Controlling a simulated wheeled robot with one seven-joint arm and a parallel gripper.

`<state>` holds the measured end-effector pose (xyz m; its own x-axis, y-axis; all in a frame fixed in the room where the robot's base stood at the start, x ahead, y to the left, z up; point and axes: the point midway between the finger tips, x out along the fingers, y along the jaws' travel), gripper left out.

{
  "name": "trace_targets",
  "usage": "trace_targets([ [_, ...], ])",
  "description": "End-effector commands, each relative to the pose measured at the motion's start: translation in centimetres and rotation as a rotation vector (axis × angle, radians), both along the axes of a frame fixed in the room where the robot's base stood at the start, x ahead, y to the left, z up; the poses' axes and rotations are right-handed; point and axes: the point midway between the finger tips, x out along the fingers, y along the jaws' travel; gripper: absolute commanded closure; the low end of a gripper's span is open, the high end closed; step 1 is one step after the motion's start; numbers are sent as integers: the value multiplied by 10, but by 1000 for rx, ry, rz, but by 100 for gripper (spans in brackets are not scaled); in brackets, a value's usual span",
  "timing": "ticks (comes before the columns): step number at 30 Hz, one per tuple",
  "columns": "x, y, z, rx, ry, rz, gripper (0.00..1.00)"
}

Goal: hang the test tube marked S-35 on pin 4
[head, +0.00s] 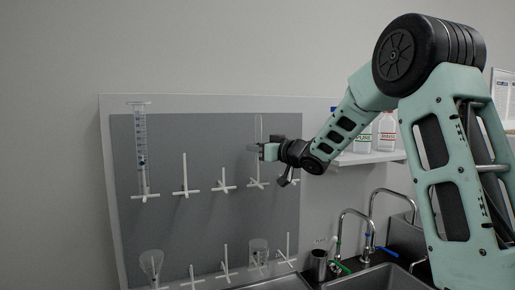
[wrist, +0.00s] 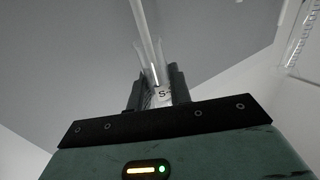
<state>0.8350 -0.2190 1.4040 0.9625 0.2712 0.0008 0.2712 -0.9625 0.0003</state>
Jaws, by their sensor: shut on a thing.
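The test tube (head: 258,127) is clear, narrow and upright, with its rounded end up, in front of the grey board. My gripper (head: 264,152) is shut on it. In the wrist view the tube (wrist: 147,58) stands between the dark fingers (wrist: 156,90), and a label starting "S-" shows; the rest is hidden. A white pin (wrist: 147,22) lines up with the tube's mouth there and seems to run into it; how deep I cannot tell. In the head view the fourth upper pin (head: 257,183) shows its cross-shaped base just below my gripper. No pin numbers are readable.
A graduated cylinder (head: 141,150) hangs at the upper left. Bare pins (head: 185,174) stand between it and my gripper. A beaker (head: 259,249) and a flared glass vessel (head: 151,262) hang on the lower row. Bottles (head: 386,131), taps (head: 340,235) and sinks are at the right.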

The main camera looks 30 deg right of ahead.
Motion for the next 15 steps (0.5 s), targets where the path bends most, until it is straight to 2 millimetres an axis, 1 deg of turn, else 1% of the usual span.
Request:
trace_targets([
  [1, 0, 0, -5, 0, 0, 0, 100],
  [15, 0, 0, -27, 1, 0, 0, 100],
])
